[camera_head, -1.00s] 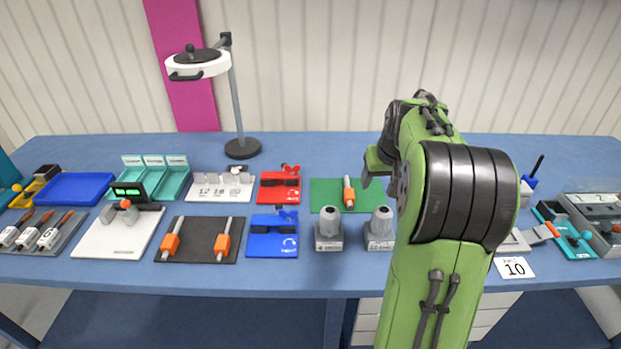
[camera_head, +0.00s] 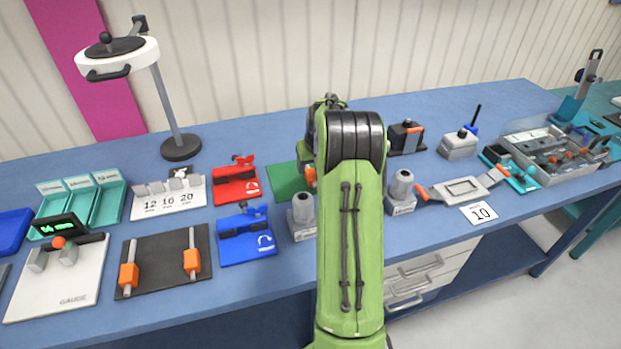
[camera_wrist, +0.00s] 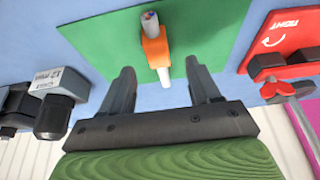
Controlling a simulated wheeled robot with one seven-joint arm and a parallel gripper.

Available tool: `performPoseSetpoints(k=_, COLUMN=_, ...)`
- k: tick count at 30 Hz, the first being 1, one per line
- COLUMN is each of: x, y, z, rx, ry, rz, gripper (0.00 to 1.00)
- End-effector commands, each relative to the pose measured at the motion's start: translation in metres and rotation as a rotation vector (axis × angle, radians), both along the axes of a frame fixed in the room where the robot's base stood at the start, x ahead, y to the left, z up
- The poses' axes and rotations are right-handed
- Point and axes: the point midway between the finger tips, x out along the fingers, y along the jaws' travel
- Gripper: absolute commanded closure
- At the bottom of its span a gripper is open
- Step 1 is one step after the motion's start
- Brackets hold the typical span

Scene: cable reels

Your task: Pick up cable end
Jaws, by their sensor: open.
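A short white cable end with an orange sleeve (camera_wrist: 155,48) is over the green mat (camera_wrist: 95,35) in the wrist view. Coloured cores show at its tip. My gripper (camera_wrist: 159,66) is open, with one finger on either side of the white cable and apart from it. In the head view my arm covers the gripper and most of the cable. Only a bit of the orange sleeve (camera_head: 310,176) and the left part of the green mat (camera_head: 285,181) show there.
A red block (camera_head: 235,187) and a blue block (camera_head: 246,245) stand left of my arm. Grey posts (camera_head: 303,220) (camera_head: 401,193) flank it at the front. A black board (camera_head: 163,255) holds two orange-sleeved cables. A lamp (camera_head: 180,148) stands at the back left.

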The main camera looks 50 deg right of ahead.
Motion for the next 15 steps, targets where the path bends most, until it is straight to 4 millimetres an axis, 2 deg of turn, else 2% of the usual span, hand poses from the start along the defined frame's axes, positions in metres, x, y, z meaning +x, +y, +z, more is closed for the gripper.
performPoseSetpoints(k=3, x=0.005, y=-0.005, z=-0.024, rx=0.004, ry=0.002, rz=0.000, gripper=0.38)
performPoseSetpoints(k=6, x=0.011, y=-0.008, z=-0.039, rx=0.003, ry=0.002, rz=0.000, gripper=0.38)
performPoseSetpoints(k=14, x=0.013, y=-0.010, z=-0.044, rx=0.000, ry=0.000, rz=0.000, gripper=0.38)
performPoseSetpoints(k=15, x=0.013, y=-0.010, z=-0.044, rx=0.000, ry=0.000, rz=0.000, gripper=0.41)
